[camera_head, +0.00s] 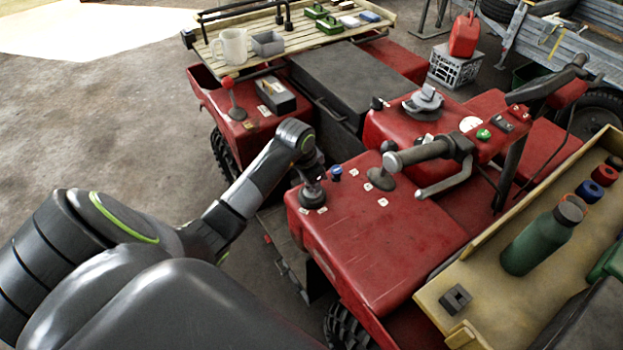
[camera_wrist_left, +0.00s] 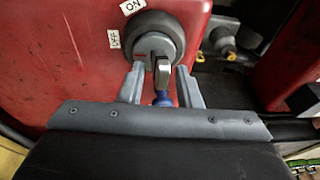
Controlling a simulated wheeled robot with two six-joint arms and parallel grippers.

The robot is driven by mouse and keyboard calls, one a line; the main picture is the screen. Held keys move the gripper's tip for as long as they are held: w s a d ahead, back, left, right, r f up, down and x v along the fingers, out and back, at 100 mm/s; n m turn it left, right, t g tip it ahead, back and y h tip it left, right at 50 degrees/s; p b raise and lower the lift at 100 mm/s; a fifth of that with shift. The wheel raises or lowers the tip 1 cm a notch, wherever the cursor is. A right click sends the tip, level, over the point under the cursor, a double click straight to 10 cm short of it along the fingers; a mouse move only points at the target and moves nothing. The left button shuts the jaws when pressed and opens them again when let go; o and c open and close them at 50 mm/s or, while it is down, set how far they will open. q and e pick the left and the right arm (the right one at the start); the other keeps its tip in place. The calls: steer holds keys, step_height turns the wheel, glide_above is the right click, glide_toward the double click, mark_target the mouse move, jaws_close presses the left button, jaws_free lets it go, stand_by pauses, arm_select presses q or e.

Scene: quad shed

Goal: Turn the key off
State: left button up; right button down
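In the left wrist view a grey key (camera_wrist_left: 162,70) stands in a dark round key switch (camera_wrist_left: 152,30) on a red body panel. An ON label (camera_wrist_left: 132,6) is above left of the switch and an OFF label (camera_wrist_left: 114,39) is at its left. I cannot tell which label the key points to. My left gripper (camera_wrist_left: 161,88) is open, with one finger on each side of the key and visible gaps. Something blue shows between the fingers. In the head view my left gripper (camera_head: 312,182) is over the red panel's left corner and hides most of the switch. My right gripper is not in view.
A blue knob (camera_head: 336,173) stands just right of the gripper on the red quad (camera_head: 375,250). A handlebar grip (camera_head: 415,154) with a lever is further right. A wooden tray (camera_head: 452,300) with a green bottle (camera_head: 540,242) is at the right. Open floor lies left.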

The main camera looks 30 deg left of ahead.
arm_select(q)
steer(key=shift+w+r+p+v, duration=0.1)
steer(key=shift+w+p+v, duration=0.2)
steer(key=shift+p+v, duration=1)
steer(key=shift+w+r+p+v, duration=0.1)
steer(key=shift+w+p+v, duration=0.2)
steer(key=shift+p+v, duration=1)
steer(key=shift+w+r+p+v, duration=0.1)
steer(key=shift+w+p+v, duration=0.2)
steer(key=shift+p+v, duration=1.05)
steer(key=shift+d+f, duration=0.1)
steer(key=shift+d, duration=0.1)
